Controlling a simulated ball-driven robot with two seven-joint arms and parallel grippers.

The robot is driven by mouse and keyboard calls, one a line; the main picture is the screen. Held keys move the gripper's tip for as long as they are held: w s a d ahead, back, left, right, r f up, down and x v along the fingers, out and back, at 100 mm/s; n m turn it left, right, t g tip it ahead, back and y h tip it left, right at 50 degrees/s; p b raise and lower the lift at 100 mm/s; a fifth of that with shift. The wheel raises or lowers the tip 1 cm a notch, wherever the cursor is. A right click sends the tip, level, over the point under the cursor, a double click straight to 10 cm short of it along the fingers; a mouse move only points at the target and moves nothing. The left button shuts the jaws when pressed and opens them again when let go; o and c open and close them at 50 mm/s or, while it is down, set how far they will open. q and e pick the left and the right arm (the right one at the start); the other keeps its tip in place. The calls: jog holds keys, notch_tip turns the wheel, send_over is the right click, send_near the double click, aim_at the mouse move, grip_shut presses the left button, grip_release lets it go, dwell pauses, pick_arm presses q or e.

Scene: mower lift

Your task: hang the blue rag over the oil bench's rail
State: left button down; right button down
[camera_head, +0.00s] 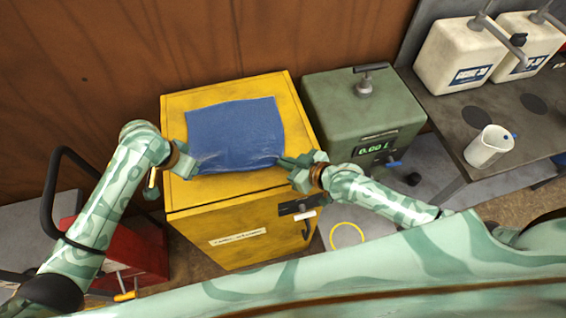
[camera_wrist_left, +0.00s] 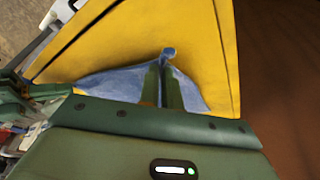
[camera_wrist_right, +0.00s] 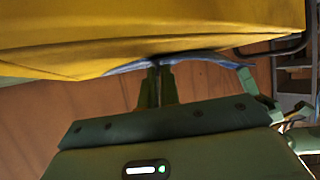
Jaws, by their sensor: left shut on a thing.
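The blue rag (camera_head: 236,130) is spread flat over the top of the yellow cabinet (camera_head: 240,238). My left gripper (camera_head: 194,166) is shut on the rag's near left corner; in the left wrist view a bunched blue tip of the rag (camera_wrist_left: 169,52) stands between its fingers. My right gripper (camera_head: 286,162) is at the near right corner, its fingers close together on the rag's edge, which also shows in the right wrist view (camera_wrist_right: 125,68). The oil bench (camera_head: 455,125) is at the right, its front edge partly in view. I cannot make out its rail.
A green box with a digital display (camera_head: 360,105) stands right of the cabinet. A red machine (camera_head: 130,250) is at lower left. A yellow ring (camera_head: 347,235) lies on a light surface.

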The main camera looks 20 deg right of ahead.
notch_tip(320, 180, up, 4)
jog(key=shift+f, duration=0.1)
pick_arm(q)
jog(key=shift+r, duration=0.15)
pick_arm(e)
jog(key=shift+w, duration=0.1)
